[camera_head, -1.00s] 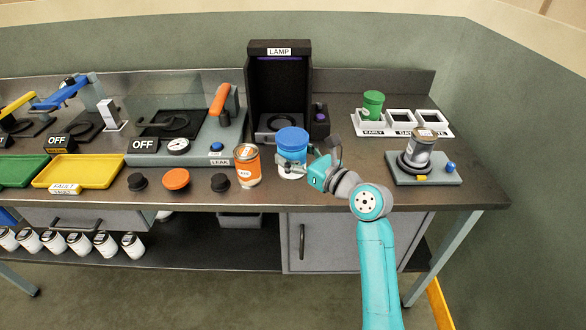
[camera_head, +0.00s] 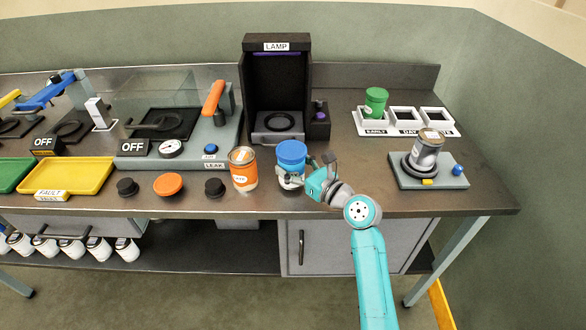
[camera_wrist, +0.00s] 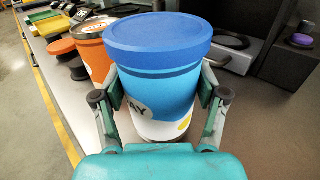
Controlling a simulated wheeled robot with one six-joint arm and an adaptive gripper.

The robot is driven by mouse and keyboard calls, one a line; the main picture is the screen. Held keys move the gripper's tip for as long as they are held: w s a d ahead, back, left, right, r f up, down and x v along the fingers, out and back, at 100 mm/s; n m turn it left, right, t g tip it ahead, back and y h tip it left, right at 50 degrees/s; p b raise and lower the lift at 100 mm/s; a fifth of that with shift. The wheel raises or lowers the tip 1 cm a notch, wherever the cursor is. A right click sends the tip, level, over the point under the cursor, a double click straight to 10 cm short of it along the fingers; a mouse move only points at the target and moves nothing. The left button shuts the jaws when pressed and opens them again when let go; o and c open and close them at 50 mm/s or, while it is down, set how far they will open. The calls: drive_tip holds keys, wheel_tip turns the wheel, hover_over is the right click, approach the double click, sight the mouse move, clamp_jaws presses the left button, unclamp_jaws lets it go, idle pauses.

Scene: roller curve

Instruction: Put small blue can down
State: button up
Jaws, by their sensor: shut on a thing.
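The small blue can (camera_head: 291,158) has a blue lid and a blue and white body. It stands upright at the front of the bench, right of the orange can. My gripper (camera_head: 292,178) is shut around its lower body from the front right. In the wrist view the blue can (camera_wrist: 158,75) fills the middle, with a finger of my gripper (camera_wrist: 160,115) on each side. Its base is low, close to the bench top; I cannot tell whether it touches.
The orange can (camera_head: 243,170) stands just left. The lamp booth (camera_head: 276,85) is behind, with an empty ring inside. At right are a tray with three slots (camera_head: 405,122), a green can (camera_head: 375,101) in its left slot, and a grey can (camera_head: 427,150) on a stand (camera_head: 430,177). Bench between is clear.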

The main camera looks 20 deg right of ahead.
drive_tip(key=shift+f, duration=0.75)
drive_tip(key=shift+f, duration=0.1)
drive_tip(key=o, duration=1.2)
drive_tip(key=shift+r, duration=0.2)
drive_tip(key=v, duration=1.2)
drive_tip(key=shift+f, duration=0.1)
